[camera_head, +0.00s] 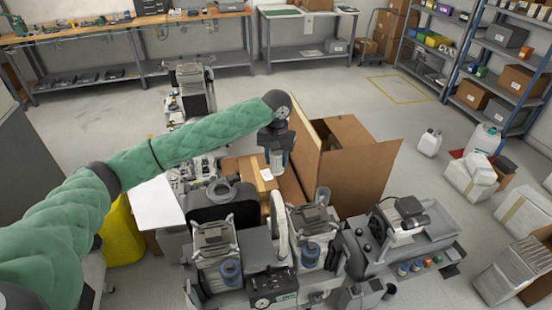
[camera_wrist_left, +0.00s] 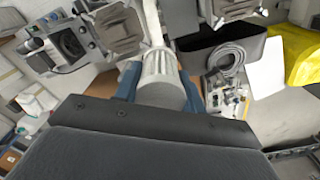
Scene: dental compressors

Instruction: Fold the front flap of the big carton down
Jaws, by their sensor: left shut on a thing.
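The big carton (camera_head: 357,180) stands open in the middle of the head view, right of my left gripper. Its brown flaps stand up: a broad one (camera_head: 305,142) on its left and another (camera_head: 362,162) toward the lower right. I cannot tell for sure which is the front flap. My left gripper (camera_head: 276,164) points down, left of the left flap. It is shut on a pale ribbed cylinder (camera_wrist_left: 163,78), seen between blue fingers in the left wrist view. I cannot tell whether the cylinder touches the carton. My right gripper is not in view.
Compressor units (camera_head: 312,225) crowd the area in front of the carton. A lower brown carton (camera_head: 243,172) lies under my left gripper. Shelving (camera_head: 500,75) stands at the right, workbenches (camera_head: 130,35) behind.

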